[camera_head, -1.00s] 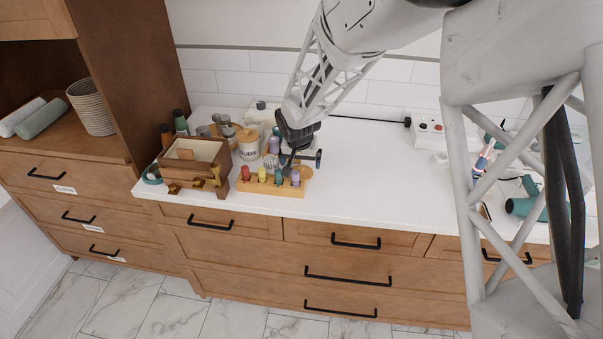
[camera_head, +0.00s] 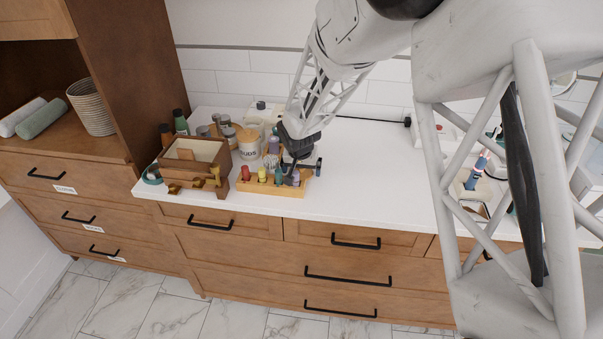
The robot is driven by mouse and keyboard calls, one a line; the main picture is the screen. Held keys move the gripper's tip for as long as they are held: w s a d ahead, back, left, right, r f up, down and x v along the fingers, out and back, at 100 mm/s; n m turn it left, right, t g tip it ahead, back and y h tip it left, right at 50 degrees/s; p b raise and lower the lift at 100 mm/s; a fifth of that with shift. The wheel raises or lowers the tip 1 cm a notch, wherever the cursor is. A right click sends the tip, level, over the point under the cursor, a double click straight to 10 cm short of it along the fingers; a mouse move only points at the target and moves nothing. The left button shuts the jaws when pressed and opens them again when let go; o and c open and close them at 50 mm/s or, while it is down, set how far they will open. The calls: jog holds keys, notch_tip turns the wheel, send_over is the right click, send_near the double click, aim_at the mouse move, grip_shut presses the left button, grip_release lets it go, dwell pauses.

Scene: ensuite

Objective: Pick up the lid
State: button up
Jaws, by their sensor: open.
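A white jar with dark lettering (camera_head: 248,150) stands on the counter among small containers. A light wooden lid (camera_head: 246,135) appears to sit on top of it. It is the one clear lid that I can make out. My gripper (camera_head: 303,168) is open and points down, to the right of the jar and apart from the lid. It is above or just behind the right end of a wooden rack (camera_head: 262,187) that holds small coloured bottles. My gripper partly hides what is behind it, and I cannot tell its exact height.
A wooden box (camera_head: 196,155) with an open top stands left of the jar, with a teal roll (camera_head: 152,174) beside it. Several jars and dark bottles (camera_head: 180,122) crowd behind. The white counter (camera_head: 375,175) is clear right of my gripper. My arm hides part of the right side.

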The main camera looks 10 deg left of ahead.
jog(key=c, duration=0.8)
jog(key=shift+r, duration=5)
jog(key=w+a+r, duration=0.2)
jog(key=w+a, duration=0.6)
jog(key=a, duration=0.2)
jog(key=w+a+r+n, duration=0.1)
jog(key=w+a+r, duration=0.1)
jog(key=w+a, duration=0.6)
jog(key=shift+w+a+r, duration=0.3)
jog(key=shift+a+r, duration=0.1)
jog(key=shift+a, duration=0.5)
